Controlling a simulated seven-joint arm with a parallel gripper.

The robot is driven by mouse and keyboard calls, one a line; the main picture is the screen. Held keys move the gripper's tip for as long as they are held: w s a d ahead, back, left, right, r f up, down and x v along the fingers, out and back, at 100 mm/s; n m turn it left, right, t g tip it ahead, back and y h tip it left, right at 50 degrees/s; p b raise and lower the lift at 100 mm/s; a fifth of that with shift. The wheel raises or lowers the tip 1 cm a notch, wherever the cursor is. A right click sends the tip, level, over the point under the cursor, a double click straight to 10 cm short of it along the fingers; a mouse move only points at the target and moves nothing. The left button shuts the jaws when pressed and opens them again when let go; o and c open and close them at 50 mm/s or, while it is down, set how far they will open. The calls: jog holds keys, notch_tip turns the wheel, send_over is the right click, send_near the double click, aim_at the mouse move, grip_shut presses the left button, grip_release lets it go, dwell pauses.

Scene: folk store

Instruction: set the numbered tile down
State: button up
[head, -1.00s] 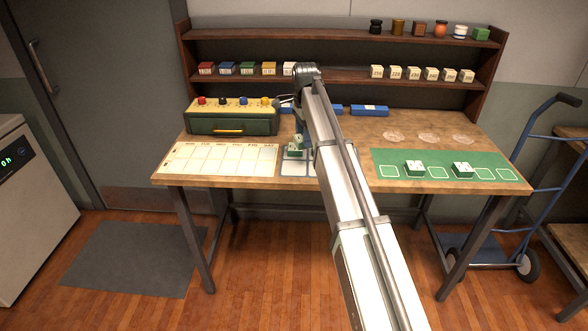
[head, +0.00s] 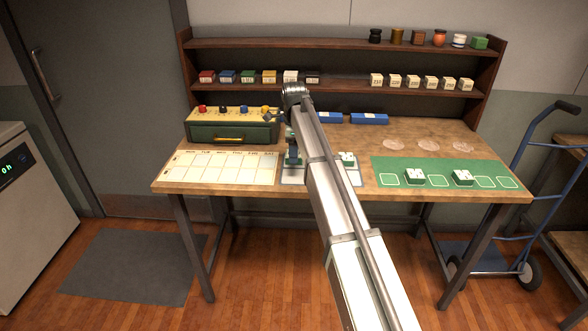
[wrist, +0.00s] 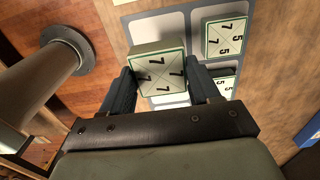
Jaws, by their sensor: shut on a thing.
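My gripper (wrist: 160,88) is shut on a numbered tile (wrist: 162,72), cream on top with a green border, crossing lines and black 7s.
A green mat (head: 400,160) with outlined squares and two tiles (head: 415,177) (head: 463,177) lies at the right. A calendar-like sheet (head: 220,166) lies at the left, below a green-and-yellow box (head: 232,130). Blue boxes (head: 369,118) and a shelf (head: 345,84) stand behind.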

jog(key=shift+f, duration=3.35)
jog(key=shift+f, duration=0.15)
jog(key=o, duration=1.2)
jog(key=shift+c, duration=0.2)
notch_tip(320, 180, up, 12)
jog(key=shift+r, duration=0.2)
